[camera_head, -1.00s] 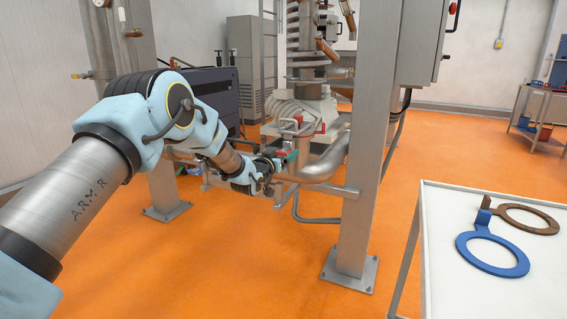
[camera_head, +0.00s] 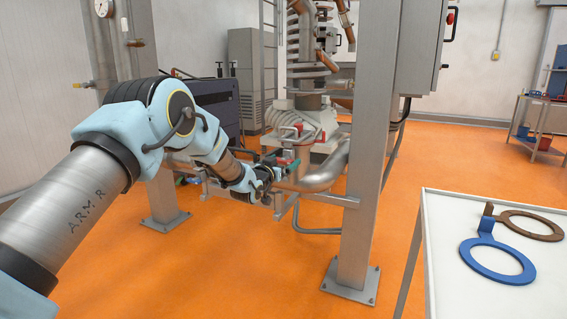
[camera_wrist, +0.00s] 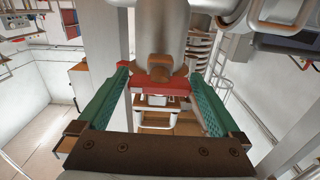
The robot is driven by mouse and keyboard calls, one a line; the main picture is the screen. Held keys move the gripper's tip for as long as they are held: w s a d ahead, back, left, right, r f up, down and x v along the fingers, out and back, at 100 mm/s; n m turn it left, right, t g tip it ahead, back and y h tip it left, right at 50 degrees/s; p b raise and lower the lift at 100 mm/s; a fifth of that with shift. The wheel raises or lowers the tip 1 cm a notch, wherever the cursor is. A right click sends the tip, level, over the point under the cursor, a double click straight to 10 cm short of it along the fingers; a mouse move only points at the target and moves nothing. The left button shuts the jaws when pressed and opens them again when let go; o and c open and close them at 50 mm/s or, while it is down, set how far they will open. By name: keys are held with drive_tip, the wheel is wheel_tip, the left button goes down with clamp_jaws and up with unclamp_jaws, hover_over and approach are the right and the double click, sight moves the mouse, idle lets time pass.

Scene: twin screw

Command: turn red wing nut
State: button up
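The red wing nut (camera_wrist: 160,80) shows in the wrist view as a red bar under a round brown-grey bolt end on a metal pipe. My gripper (camera_wrist: 160,76) has two green fingers, spread apart, one on each side of the red bar. The bar's ends lie close to the fingers; I cannot tell whether they touch. In the head view my gripper (camera_head: 289,166) is at the pipework behind the front post, with a small red part (camera_head: 282,153) right by it. The wing nut's exact outline is too small to tell there.
A steel post (camera_head: 365,150) stands right of my gripper, and a curved metal pipe (camera_head: 325,176) runs just beside it. A white table (camera_head: 450,290) at the right holds a blue ring (camera_head: 497,262) and a brown ring (camera_head: 530,225). The orange floor in front is clear.

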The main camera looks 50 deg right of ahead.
drive_tip(key=b+v, duration=0.1)
drive_tip(key=v, duration=0.9)
drive_tip(key=shift+a, duration=0.4)
